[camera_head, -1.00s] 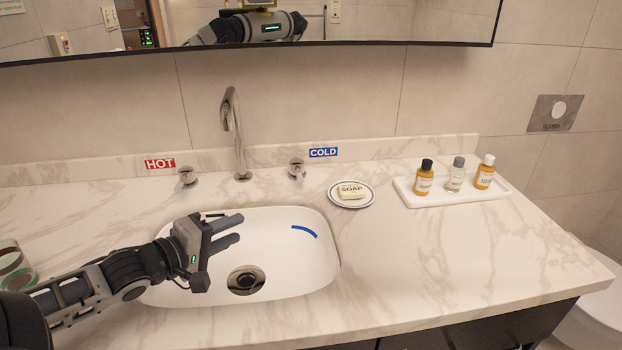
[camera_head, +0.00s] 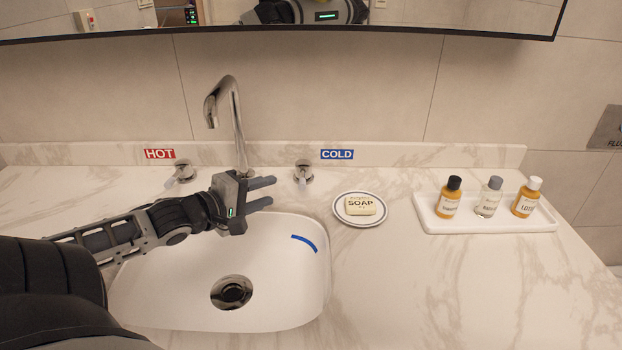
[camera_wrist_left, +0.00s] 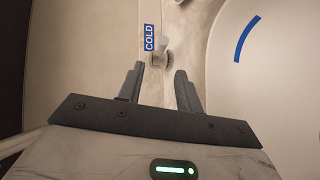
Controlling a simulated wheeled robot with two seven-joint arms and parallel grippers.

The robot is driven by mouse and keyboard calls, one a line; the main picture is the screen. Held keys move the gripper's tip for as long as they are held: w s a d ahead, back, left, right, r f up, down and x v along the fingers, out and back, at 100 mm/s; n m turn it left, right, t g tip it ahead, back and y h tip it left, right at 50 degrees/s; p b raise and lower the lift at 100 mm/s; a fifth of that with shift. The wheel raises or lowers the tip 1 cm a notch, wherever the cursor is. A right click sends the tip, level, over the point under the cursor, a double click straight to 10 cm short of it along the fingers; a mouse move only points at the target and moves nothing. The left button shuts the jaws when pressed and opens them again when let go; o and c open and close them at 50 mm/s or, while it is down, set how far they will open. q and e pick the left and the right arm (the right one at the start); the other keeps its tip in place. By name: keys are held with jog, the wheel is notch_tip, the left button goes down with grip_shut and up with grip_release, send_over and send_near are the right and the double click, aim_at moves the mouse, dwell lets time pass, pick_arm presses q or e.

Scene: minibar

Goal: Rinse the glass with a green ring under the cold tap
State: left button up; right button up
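My left gripper (camera_head: 262,193) is over the back of the sink, just in front of the faucet's base, with its fingers pointing right toward the cold tap knob (camera_head: 303,171). Its two fingers are apart with nothing between them. In the left wrist view the gripper (camera_wrist_left: 160,90) is open and the cold tap knob (camera_wrist_left: 162,50) lies ahead of it, under the blue COLD label (camera_wrist_left: 149,38). The chrome faucet (camera_head: 236,120) curves above the sink. I see no water. The glass with a green ring is not in view now. My right gripper is not in view.
The white sink basin (camera_head: 180,290) is empty, with a drain (camera_head: 231,292) and a blue mark (camera_head: 304,243). The hot tap (camera_head: 181,172) is left of the faucet. A soap dish (camera_head: 343,216) and a tray (camera_head: 450,224) of bottles stand right. The counter's front right is clear.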

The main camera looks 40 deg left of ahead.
aim_at(308, 193)
pick_arm(q)
jog(key=b+x, duration=0.3)
jog(key=x, duration=1)
grip_shut()
